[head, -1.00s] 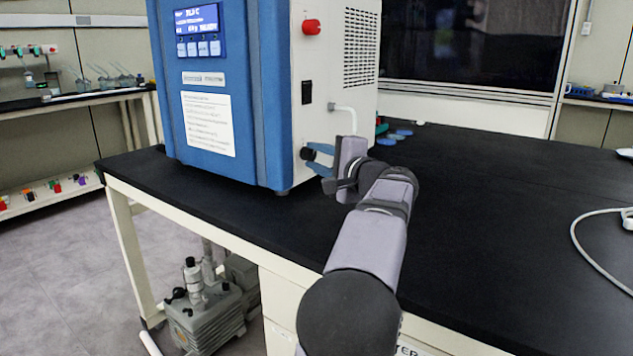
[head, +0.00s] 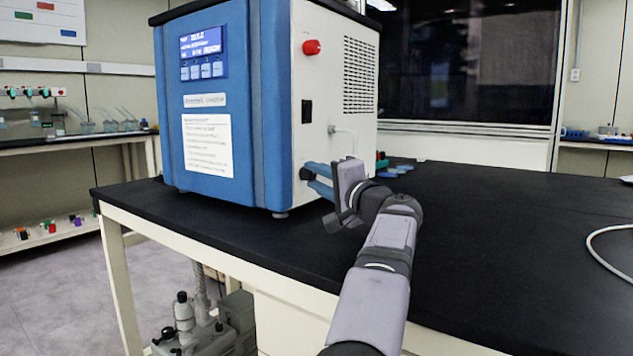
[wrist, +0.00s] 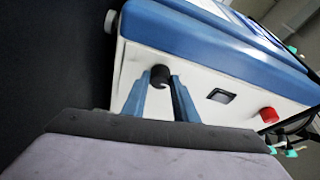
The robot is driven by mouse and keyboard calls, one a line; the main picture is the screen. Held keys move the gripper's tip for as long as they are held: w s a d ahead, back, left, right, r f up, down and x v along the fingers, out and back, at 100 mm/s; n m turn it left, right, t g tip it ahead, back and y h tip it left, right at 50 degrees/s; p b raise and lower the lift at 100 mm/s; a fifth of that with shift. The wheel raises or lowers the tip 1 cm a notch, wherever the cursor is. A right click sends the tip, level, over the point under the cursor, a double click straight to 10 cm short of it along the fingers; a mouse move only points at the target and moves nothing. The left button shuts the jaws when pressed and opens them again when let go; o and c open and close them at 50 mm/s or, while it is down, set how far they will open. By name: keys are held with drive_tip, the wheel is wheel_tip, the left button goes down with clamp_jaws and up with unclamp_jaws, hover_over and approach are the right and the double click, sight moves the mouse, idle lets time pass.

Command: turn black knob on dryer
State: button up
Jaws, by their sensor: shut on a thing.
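The freeze dryer (head: 230,110) is a blue and white box on the black bench. Its black knob (head: 304,174) sits low on the white side panel, partly covered by my fingers. In the wrist view the black knob (wrist: 160,76) lies between the tips of my two blue fingers. My gripper (head: 309,178) reaches in from the right and is shut on the knob. In the wrist view my gripper (wrist: 160,82) has one finger on each side of it. The knob's pointer or marking cannot be made out.
A red knob (head: 311,47) and a black switch (head: 306,111) are higher on the same panel. Small blue and green items lie behind the wrist. The bench's right side is mostly clear, with a white cable.

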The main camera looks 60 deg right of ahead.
drive_tip(key=o, duration=1.1)
drive_tip(key=shift+c, duration=0.2)
drive_tip(key=shift+s, duration=0.15)
drive_tip(key=shift+v, duration=3.55)
